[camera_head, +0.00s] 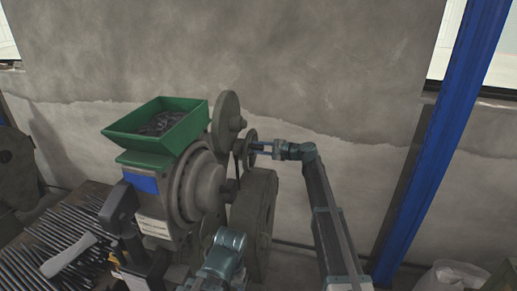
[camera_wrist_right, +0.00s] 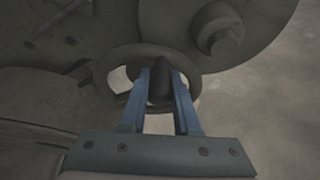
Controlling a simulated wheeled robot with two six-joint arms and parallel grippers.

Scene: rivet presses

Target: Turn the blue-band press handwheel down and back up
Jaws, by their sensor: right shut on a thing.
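The blue-band press (camera_head: 160,215) stands left of centre in the head view, with a blue patch (camera_head: 140,182) on its grey body. Its small handwheel (camera_head: 249,136) is on the press's right side, by the large round discs. My right gripper (camera_head: 263,148) reaches it from the right. In the right wrist view, the blue fingers (camera_wrist_right: 160,95) are shut on a dark knob (camera_wrist_right: 160,84) at the handwheel, whose ring (camera_wrist_right: 108,65) shows around them.
A green hopper (camera_head: 155,125) with small dark parts sits on top of the press. Large discs (camera_head: 253,215) lie close below the handwheel. Several rods (camera_head: 60,235) lie at left. A blue post (camera_head: 440,150) stands at right, and a concrete wall is behind.

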